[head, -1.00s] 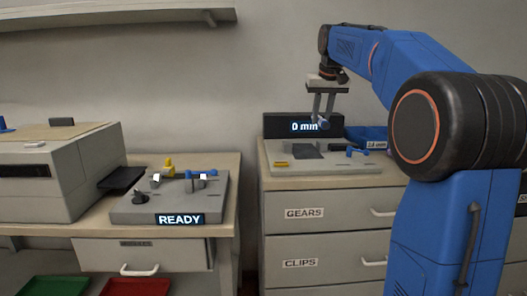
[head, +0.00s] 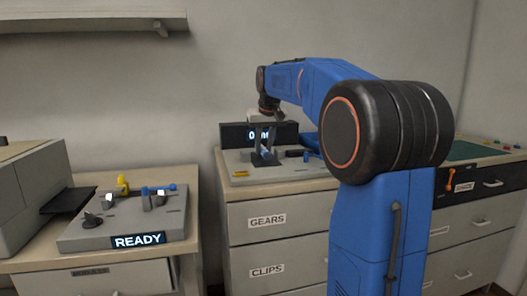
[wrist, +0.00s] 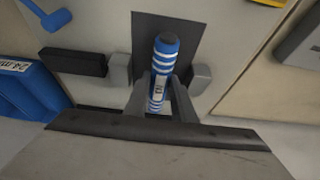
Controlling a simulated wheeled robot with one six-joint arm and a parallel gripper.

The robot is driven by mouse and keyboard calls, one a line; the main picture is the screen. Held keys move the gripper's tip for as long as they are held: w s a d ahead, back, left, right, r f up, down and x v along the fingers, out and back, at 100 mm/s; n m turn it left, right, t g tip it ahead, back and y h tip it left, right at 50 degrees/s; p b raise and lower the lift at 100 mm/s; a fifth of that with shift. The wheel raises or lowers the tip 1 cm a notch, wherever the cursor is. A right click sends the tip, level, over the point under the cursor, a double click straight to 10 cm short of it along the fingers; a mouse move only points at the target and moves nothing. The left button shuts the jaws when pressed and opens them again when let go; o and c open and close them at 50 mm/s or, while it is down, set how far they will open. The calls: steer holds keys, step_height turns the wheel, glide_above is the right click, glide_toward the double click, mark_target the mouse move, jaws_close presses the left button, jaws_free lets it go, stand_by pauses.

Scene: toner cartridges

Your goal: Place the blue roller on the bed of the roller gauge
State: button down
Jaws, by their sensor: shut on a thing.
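The blue roller (wrist: 165,48) with white stripes and a small label is held between the fingers of my gripper (wrist: 160,98) in the wrist view. My gripper (head: 265,157) is shut on it and points down over the roller gauge (head: 297,174) in the head view. The dark bed (wrist: 190,30) of the gauge lies under the roller's far end in the wrist view. Grey blocks (wrist: 201,78) stand on both sides of the roller. I cannot tell whether the roller touches the bed. The gauge display (head: 285,134) is partly hidden by my gripper.
A black block (wrist: 72,62) and a blue knobbed piece (wrist: 42,16) sit beside the bed. A blue bin (wrist: 28,92) is at the left of the wrist view. The READY fixture (head: 125,218) stands on the left bench, across a gap from the drawer cabinet (head: 285,218).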

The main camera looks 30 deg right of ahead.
steer(key=shift+f, duration=0.7)
steer(key=c, duration=1.5)
jaws_free()
steer(key=shift+f, duration=0.15)
steer(key=v, duration=1.2)
steer(key=s+a+f, duration=0.4)
steer(key=s+a, duration=0.2)
steer(key=s, duration=0.2)
steer(key=s+a+f+n, duration=0.1)
steer(key=s+a+f, duration=0.2)
steer(key=s+f, duration=0.6)
steer(key=s+a+f+n, duration=0.1)
steer(key=s+a+f, duration=0.3)
steer(key=s+f, duration=0.5)
steer(key=s+a+f+n+y, duration=0.1)
steer(key=s+a+f, duration=0.3)
steer(key=s+f, duration=0.5)
steer(key=shift+s+a+f+t, duration=0.1)
steer(key=shift+s+f+t, duration=0.05)
steer(key=shift+f, duration=0.3)
steer(key=shift+s+a+f+t, duration=0.1)
steer(key=shift+f+t, duration=0.05)
steer(key=shift+f, duration=0.25)
